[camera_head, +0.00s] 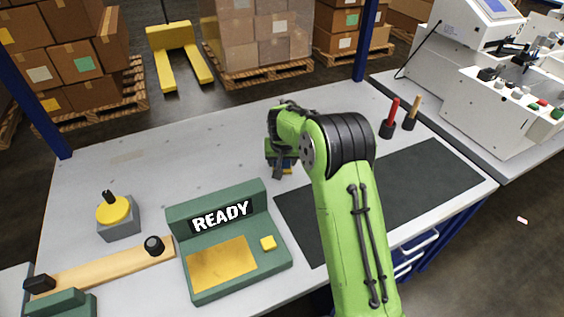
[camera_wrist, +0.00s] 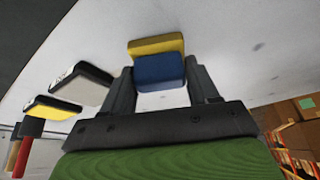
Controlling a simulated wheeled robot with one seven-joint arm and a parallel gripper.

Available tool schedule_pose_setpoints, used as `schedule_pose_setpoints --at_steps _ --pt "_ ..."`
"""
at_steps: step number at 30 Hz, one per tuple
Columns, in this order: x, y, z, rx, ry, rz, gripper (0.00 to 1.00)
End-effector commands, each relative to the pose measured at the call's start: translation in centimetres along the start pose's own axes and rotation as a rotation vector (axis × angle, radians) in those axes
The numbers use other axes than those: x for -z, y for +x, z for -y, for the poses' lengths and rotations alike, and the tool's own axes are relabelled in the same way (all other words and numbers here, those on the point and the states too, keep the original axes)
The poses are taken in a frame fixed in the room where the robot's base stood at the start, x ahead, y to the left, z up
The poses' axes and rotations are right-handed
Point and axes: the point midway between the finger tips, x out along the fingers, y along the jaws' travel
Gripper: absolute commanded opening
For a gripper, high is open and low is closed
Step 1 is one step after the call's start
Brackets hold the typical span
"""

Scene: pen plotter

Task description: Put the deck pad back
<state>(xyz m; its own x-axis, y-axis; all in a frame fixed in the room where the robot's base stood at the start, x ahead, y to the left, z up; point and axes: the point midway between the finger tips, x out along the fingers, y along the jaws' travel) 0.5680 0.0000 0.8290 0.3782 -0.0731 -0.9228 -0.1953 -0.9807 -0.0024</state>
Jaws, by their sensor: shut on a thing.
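My gripper (camera_head: 281,155) is over the back middle of the grey table, partly hidden by my own arm. In the wrist view my gripper (camera_wrist: 163,88) has a blue and yellow block (camera_wrist: 159,70) between its fingers, blue face nearer and yellow behind. Only a little of this block (camera_head: 288,169) shows in the head view. I cannot tell whether it touches the table. No thing is marked as the deck pad.
In the wrist view a grey block (camera_wrist: 80,84) and a yellow block (camera_wrist: 50,107) lie beside the gripper. A dark mat (camera_head: 420,185), a red-handled tool (camera_head: 391,115) and a wooden-handled tool (camera_head: 411,113) are right. The table's back left is clear.

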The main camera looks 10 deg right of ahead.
Motion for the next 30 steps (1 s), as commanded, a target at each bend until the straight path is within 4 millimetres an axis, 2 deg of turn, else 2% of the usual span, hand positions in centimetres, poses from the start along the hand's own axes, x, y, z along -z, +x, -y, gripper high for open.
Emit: schedule_pose_setpoints --at_steps 6,7,12,19,22,26,30 --pt "-0.1 0.2 0.0 0.000 0.000 0.000 0.31" --pt "-0.1 0.2 0.0 0.000 -0.001 0.000 0.61" --pt "-0.1 0.1 0.0 -0.001 0.000 0.001 0.85" --pt "-0.1 0.1 0.0 -0.001 0.000 0.002 0.85" --pt "0.1 -0.8 0.0 -0.001 0.000 0.000 0.85" --pt "0.2 -3.8 0.0 0.000 -0.001 -0.003 0.85" --pt "0.3 -7.9 0.0 0.001 -0.002 -0.004 0.85"
